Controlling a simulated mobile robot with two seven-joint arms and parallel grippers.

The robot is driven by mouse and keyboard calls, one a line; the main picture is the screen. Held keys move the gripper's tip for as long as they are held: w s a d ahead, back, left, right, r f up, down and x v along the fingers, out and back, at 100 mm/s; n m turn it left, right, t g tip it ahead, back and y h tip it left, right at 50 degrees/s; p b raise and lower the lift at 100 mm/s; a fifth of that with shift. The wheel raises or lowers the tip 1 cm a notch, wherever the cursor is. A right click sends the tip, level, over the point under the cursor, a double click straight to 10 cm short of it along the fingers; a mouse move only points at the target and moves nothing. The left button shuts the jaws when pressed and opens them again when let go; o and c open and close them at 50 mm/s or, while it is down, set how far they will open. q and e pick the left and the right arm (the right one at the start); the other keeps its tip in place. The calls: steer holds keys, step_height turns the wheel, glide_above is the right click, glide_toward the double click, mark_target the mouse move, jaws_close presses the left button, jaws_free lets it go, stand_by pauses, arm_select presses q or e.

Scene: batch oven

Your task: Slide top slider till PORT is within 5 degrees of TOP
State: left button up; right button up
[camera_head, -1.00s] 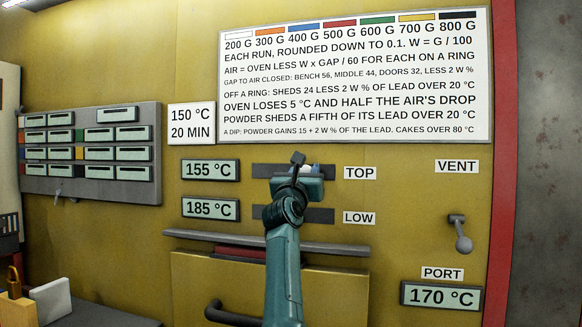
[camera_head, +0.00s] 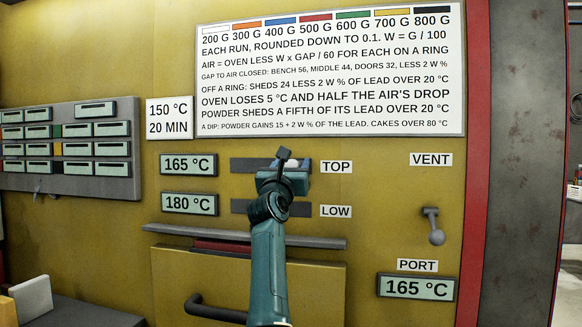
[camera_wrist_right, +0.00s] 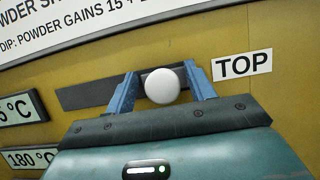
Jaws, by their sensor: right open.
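The top slider is a dark horizontal slot (camera_head: 250,164) left of the TOP label (camera_head: 336,167). Its round white knob (camera_head: 293,163) is toward the slot's right end, and the knob also shows in the right wrist view (camera_wrist_right: 162,86). My right gripper (camera_head: 285,165) is open, its blue fingers on either side of the knob; a gap shows at the left finger, and contact at the right is unclear. The display on the TOP row (camera_head: 189,165) reads 165 °C. The PORT display (camera_head: 417,287) reads 165 °C. My left gripper is out of view.
The LOW slot (camera_head: 300,209) lies just below, partly hidden by my right arm, with its display (camera_head: 189,203) at 180 °C. A vent lever (camera_head: 435,227) hangs at right. A rail (camera_head: 200,234) and dark handle (camera_head: 205,308) are below. A card panel (camera_head: 70,150) stands at left.

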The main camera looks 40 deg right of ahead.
steer(key=b+v, duration=0.3)
steer(key=v, duration=1)
steer(key=shift+f, duration=0.1)
